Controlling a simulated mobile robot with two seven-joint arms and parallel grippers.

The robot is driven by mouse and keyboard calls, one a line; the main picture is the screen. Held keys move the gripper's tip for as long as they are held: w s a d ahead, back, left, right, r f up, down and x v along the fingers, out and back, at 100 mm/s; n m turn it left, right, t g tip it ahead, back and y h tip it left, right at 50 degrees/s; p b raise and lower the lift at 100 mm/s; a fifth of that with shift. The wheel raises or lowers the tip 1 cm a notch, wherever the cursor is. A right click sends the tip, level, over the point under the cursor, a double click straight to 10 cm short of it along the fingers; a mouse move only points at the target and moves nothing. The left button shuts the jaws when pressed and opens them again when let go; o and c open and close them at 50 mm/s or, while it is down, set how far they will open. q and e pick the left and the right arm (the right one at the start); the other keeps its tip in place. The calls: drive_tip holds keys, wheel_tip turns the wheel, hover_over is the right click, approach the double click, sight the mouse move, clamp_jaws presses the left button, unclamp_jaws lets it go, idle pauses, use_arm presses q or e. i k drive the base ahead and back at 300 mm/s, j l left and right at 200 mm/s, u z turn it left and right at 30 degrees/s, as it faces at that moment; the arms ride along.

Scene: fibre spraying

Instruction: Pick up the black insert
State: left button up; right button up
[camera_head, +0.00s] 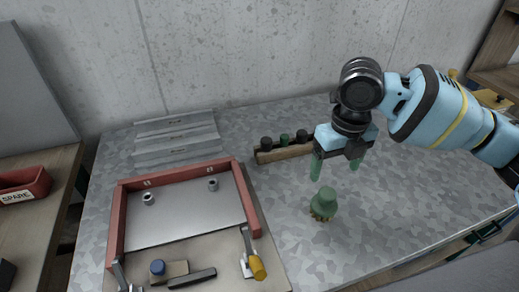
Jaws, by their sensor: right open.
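A wooden rack (286,152) at the back middle of the table holds small round pieces in a row. Two look black, the left one (267,143) and the right one (302,136); a green one (284,139) stands between them. I cannot tell which black piece is the insert. My right gripper (336,167) is open and empty, its green fingertips pointing down just right of the rack. A green bell-shaped piece (325,201) with a brownish rim stands on the table below the gripper. My left gripper is not in view.
A red-framed fixture (115,226) with a metal plate fills the left of the metal table. A yellow-handled clamp (256,267), a blue-capped item (158,267) and a black bar (192,278) sit at its front. The table's right is clear.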

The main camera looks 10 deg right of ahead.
sight(266, 142)
drive_tip(key=k, duration=1)
